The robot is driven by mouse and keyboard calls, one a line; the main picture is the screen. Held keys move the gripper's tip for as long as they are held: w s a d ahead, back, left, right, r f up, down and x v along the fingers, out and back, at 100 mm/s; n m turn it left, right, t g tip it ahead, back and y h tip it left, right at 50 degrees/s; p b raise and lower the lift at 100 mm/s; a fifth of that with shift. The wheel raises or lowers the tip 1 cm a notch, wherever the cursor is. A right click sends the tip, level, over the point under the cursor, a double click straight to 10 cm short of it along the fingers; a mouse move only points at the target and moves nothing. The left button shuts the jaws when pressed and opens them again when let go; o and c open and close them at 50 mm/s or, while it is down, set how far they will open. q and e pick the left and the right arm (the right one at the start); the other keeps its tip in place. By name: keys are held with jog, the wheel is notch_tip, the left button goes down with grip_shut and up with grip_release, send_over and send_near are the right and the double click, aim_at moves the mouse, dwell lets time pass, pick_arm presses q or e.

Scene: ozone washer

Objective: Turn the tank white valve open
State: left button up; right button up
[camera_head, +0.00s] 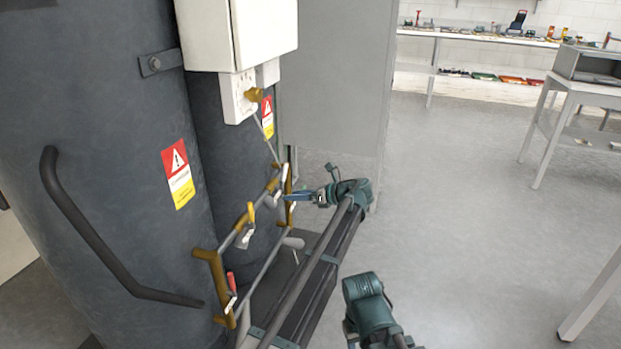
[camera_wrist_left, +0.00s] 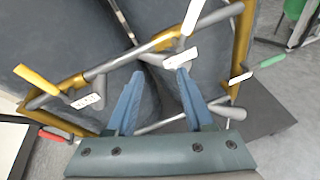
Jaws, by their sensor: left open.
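The white valve handle (camera_head: 284,174) stands on the pipework in front of the dark tanks. In the left wrist view the white handle (camera_wrist_left: 192,16) points up from the pipe, with a white tag (camera_wrist_left: 181,57) just below it. My left gripper (camera_head: 285,196) is open beside this valve. In the left wrist view its blue fingers (camera_wrist_left: 160,72) are spread and empty. The right fingertip is close to the tag; I cannot tell if it touches. The handle lies beyond the fingertips. My right gripper's fingers are not visible.
Nearby valves have a yellow handle (camera_head: 250,212), a red handle (camera_head: 231,282) and a green handle (camera_wrist_left: 271,61). Brass-coloured pipes (camera_head: 216,275) and a curved tank handle (camera_head: 85,232) stick out. A white box (camera_head: 262,35) hangs above.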

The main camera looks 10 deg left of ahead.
pick_arm(q)
jog(key=s+a+f+n+g+h, duration=0.2)
jog(key=s+a+f+n+h, duration=0.15)
jog(key=s+f+n, duration=0.6)
jog(key=s+a+f+n+g+h, duration=0.1)
jog(key=s+a+f+n+h, duration=0.3)
jog(key=s, duration=1.1)
jog(key=s+d+f+n+g+h, duration=0.1)
jog(key=s+d+n+h, duration=0.3)
jog(key=s+d, duration=1.2)
jog(key=d+n, duration=0.1)
jog(key=n, duration=0.2)
jog(key=shift+s+d+g+h, duration=0.15)
jog(key=shift+d+g+h, duration=0.05)
jog(key=shift+g+h, duration=0.15)
